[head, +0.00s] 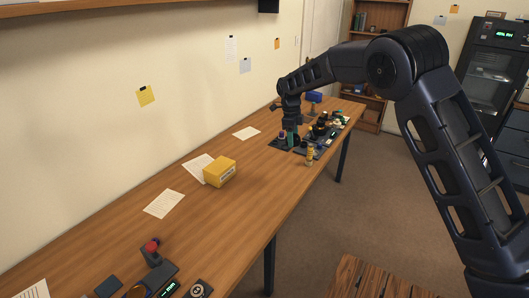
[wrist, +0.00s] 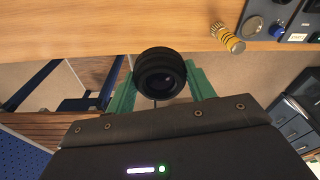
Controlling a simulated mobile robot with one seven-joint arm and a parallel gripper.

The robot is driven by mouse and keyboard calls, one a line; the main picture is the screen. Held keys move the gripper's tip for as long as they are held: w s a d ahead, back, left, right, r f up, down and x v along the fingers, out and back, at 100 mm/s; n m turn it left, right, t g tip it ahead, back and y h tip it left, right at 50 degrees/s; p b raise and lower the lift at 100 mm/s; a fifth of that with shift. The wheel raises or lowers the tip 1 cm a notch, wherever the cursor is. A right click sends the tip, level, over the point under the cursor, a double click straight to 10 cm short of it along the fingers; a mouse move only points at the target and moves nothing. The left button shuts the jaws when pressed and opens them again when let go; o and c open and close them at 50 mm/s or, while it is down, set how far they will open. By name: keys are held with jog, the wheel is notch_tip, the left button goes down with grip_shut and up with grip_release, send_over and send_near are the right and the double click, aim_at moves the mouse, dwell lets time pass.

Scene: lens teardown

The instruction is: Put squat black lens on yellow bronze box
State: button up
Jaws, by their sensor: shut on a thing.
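The squat black lens (wrist: 160,72) is a short ribbed black cylinder with an open ring face. It sits between the two green fingers of my gripper (wrist: 160,82) in the wrist view, and the fingers are shut on it. In the head view my gripper (head: 291,136) is at the far part of the table, over the cluster of parts; the held lens cannot be clearly made out there. The yellow box (head: 219,172) sits mid-table on the left, nearer the camera than my gripper, with its visible top bare.
A dark mat (head: 312,147) with several small parts lies at the far end. A yellow-banded cylinder (head: 310,156) stands at the table's right edge; it also shows in the wrist view (wrist: 228,38). Papers (head: 164,204) lie around the box. A red-topped device (head: 151,247) stands in the foreground.

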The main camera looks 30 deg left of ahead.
jog(key=s+a+r+n, duration=0.2)
jog(key=s+a+n, duration=0.25)
jog(key=a, duration=0.25)
jog(key=s+a+r+n, duration=0.2)
jog(key=s+a+n, duration=0.1)
jog(key=a+n, duration=0.3)
notch_tip(320, 180, up, 3)
jog(key=n+t+y, duration=0.1)
jog(key=n+y, duration=0.1)
jog(key=n, duration=0.6)
send_over(220, 170)
jog(key=f, duration=1.9)
jog(key=shift+s+f, duration=0.1)
jog(key=shift+s, duration=0.1)
jog(key=o, duration=1)
jog(key=shift+f, duration=0.1)
notch_tip(220, 170, up, 12)
jog(key=s, duration=0.1)
jog(key=shift+s+d, duration=0.2)
